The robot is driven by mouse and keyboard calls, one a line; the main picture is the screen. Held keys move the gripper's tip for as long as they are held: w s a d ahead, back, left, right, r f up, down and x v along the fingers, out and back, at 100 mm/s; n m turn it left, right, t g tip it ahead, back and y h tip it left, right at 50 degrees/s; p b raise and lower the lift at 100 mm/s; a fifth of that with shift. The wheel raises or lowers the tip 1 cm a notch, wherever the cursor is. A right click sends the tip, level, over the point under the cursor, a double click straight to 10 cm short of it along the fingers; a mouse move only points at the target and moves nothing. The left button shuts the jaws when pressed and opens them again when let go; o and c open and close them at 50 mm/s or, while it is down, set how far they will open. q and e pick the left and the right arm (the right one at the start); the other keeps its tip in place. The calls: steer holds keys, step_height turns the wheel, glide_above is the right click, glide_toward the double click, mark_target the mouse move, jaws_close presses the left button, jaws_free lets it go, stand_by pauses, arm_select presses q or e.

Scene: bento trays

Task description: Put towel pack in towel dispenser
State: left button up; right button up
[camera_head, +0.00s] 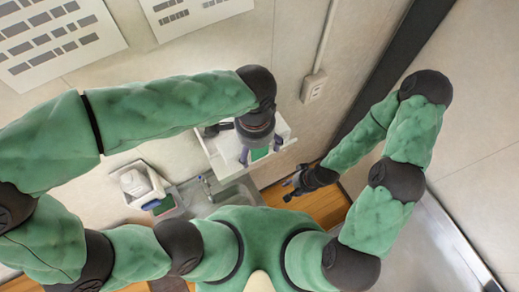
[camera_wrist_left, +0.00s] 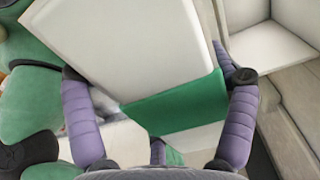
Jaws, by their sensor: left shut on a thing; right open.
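The towel pack is a white block with a green band; in the left wrist view the pack (camera_wrist_left: 125,45) fills the middle, between the purple fingers of my left gripper (camera_wrist_left: 168,112). In the head view my left gripper (camera_head: 257,152) is shut on it, and only a bit of the pack's green band (camera_head: 259,154) shows below the wrist. The towel dispenser, a white open box on the wall (camera_head: 222,158), is right behind and around the gripper in that view. Its hollow interior (camera_wrist_left: 268,45) shows at the right of the wrist view, beside the pack. My right gripper (camera_head: 291,188) is open and empty, below and right of the dispenser.
A sink with a faucet (camera_head: 205,188) lies below the dispenser. A white bin (camera_head: 140,186) and a green item (camera_head: 163,206) are to its left. A wall outlet (camera_head: 313,88) with a conduit is at upper right. Printed posters (camera_head: 55,38) hang at upper left.

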arm_select(q)
steer(key=shift+w+a+f+b, duration=0.3)
steer(key=shift+a+f, duration=0.15)
steer(key=shift+f, duration=0.3)
steer(key=shift+c, duration=1.2)
steer(key=shift+w+a+f+b, duration=0.25)
steer(key=shift+w+a, duration=0.1)
steer(key=shift+w, duration=0.3)
steer(key=shift+w+a+f+b, duration=0.15)
steer(key=shift+w+a+f, duration=0.15)
steer(key=shift+w, duration=0.3)
steer(key=w, duration=0.1)
steer(key=w+a+f+b, duration=0.1)
steer(key=w+a, duration=0.1)
steer(key=shift+f, duration=0.3)
steer(key=shift+w+a+f+b, duration=0.4)
steer(key=shift+w+f+b, duration=0.2)
steer(key=shift+f+b, duration=0.15)
steer(key=shift+w+a+f+b, duration=0.45)
steer(key=shift+w+f+b, duration=0.15)
steer(key=shift+f, duration=0.25)
steer(key=shift+w+a+f+b, duration=0.4)
steer(key=shift+w+f+b, duration=0.2)
steer(key=shift+f+b, duration=0.15)
steer(key=o, duration=1.4)
